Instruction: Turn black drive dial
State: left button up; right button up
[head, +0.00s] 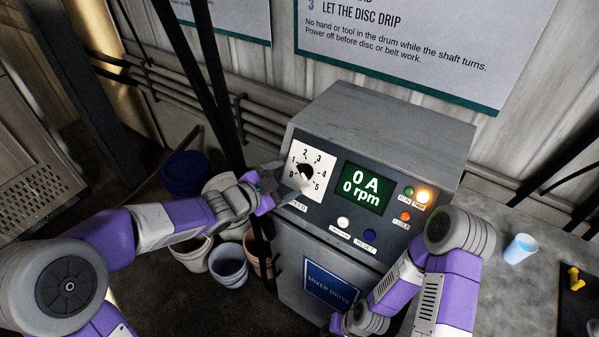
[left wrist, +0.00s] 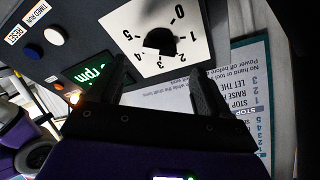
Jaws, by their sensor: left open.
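The black drive dial (head: 306,171) sits on a white plate numbered 0 to 5, on the sloped face of the grey mixer drive box. It also shows, upside down, in the left wrist view (left wrist: 160,40). My left gripper (head: 283,177) is open just in front and to the left of the dial, partly covering the plate in the head view. In the left wrist view its two fingers (left wrist: 162,80) stand apart, with the dial beyond them; I see no clear contact. I cannot tell the dial's exact setting. My right gripper is not in view; only its arm shows.
The green display (head: 366,188) reads 0 A and 0 rpm. An orange lamp (head: 424,196) glows at its right. A white button (head: 343,222) and a blue reset button (head: 369,236) sit below. Buckets (head: 228,264) stand left; a blue cup (head: 520,248) stands right.

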aim_at(301, 173)
pick_arm(q)
jog(key=b+x, duration=0.1)
jog(key=x, duration=0.5)
jog(key=shift+w+d+f, duration=0.1)
jog(key=shift+w+f, duration=0.1)
jog(key=shift+f, duration=0.05)
jog(key=c, duration=1)
jog(key=shift+c, duration=0.2)
jog(key=shift+n, duration=0.3)
